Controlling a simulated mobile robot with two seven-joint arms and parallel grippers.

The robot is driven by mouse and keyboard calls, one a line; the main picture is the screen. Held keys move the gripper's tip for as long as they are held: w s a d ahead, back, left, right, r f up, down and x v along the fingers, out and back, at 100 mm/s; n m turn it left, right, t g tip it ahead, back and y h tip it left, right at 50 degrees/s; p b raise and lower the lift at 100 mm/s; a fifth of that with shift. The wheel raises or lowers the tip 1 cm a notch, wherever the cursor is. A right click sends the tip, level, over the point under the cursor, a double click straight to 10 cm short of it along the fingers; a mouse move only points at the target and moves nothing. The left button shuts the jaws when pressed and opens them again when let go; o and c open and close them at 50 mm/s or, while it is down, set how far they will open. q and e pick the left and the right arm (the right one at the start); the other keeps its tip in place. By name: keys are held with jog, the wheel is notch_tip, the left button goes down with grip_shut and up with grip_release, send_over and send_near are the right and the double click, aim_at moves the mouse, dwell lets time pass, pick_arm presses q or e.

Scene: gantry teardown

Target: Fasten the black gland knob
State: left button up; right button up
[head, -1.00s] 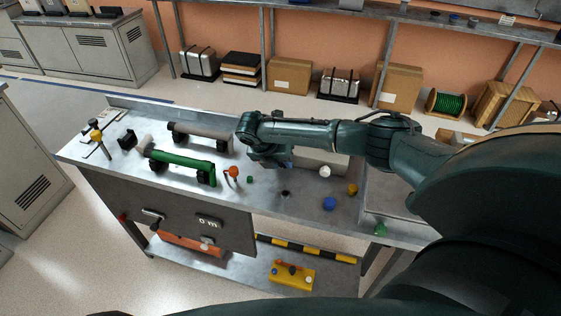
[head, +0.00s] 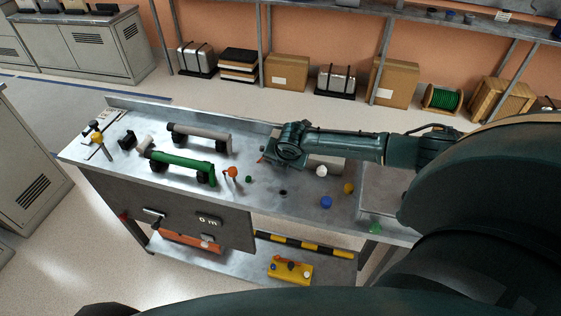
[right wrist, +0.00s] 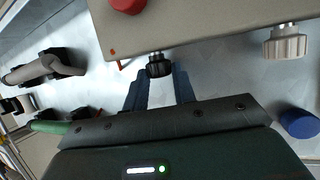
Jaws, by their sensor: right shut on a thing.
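The black gland knob (right wrist: 158,66) sits on a short shaft at the edge of a grey box (right wrist: 200,22) in the right wrist view. My right gripper (right wrist: 159,78) has its dark fingers on both sides of the knob and is shut on it. In the head view the right forearm and wrist reach in from the right over the bench, and they hide the knob and most of the box. My left gripper is not in view.
A white knob (right wrist: 285,42) stands on the same box edge, and a red button (right wrist: 128,4) on its face. On the bench lie a blue cap (head: 326,202), a yellow cap (head: 348,188), an orange-topped piece (head: 233,172) and a green-handled bar (head: 178,163).

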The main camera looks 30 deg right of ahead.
jog(key=shift+d+t+y, duration=0.1)
jog(key=shift+t+y, duration=0.2)
jog(key=shift+t, duration=0.1)
jog(key=o, duration=1)
jog(key=v, duration=1.3)
jog(key=shift+r, duration=0.1)
